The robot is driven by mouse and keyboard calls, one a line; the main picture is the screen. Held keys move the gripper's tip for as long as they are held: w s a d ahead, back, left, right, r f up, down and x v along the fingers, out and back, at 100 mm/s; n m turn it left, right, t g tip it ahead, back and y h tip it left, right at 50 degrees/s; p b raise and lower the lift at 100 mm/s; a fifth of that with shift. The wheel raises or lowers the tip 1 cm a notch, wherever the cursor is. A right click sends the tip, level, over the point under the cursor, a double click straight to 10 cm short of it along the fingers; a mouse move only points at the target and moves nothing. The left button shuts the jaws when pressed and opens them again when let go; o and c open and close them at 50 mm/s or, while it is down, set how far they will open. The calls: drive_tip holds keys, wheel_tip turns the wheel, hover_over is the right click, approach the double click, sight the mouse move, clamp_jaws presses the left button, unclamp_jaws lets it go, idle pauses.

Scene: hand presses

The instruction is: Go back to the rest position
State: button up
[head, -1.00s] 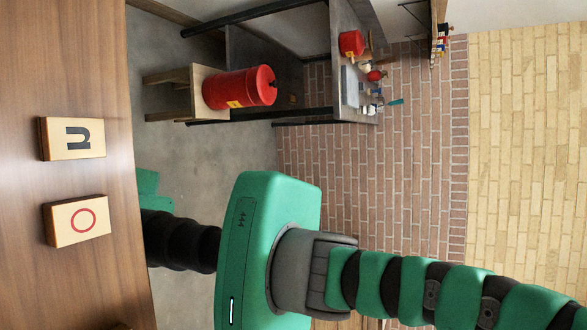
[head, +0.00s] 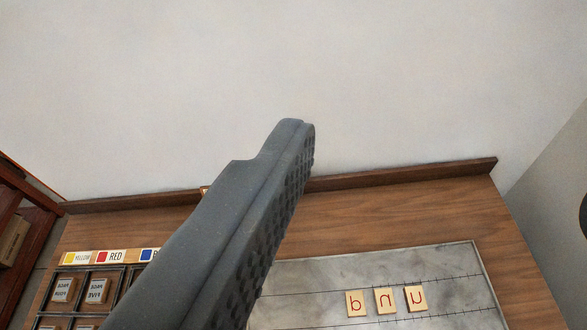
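My gripper (head: 297,122) shows as one dark grey finger reaching from the bottom edge up to the middle of the head view. Its studded pad faces right and is bare. No second finger shows, so I cannot tell how far apart the fingers are. Nothing is seen held against the pad. The fingertip stands out against the pale wall (head: 400,70). The finger hides part of the wooden table behind it.
The wooden table (head: 420,215) has a raised back edge. A grey marble slab (head: 310,285) carries three letter tiles (head: 386,300) in a row. A dark rack (head: 85,313) with labelled blocks and colour cards stands at left. A reddish shelf (head: 28,225) is at far left.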

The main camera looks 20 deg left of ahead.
drive_tip(key=shift+s+d+r+n+t, duration=0.3)
drive_tip(key=shift+s+d+r, duration=0.3)
drive_tip(key=shift+s+r, duration=0.25)
drive_tip(key=shift+f+b, duration=0.3)
drive_tip(key=shift+b, duration=0.05)
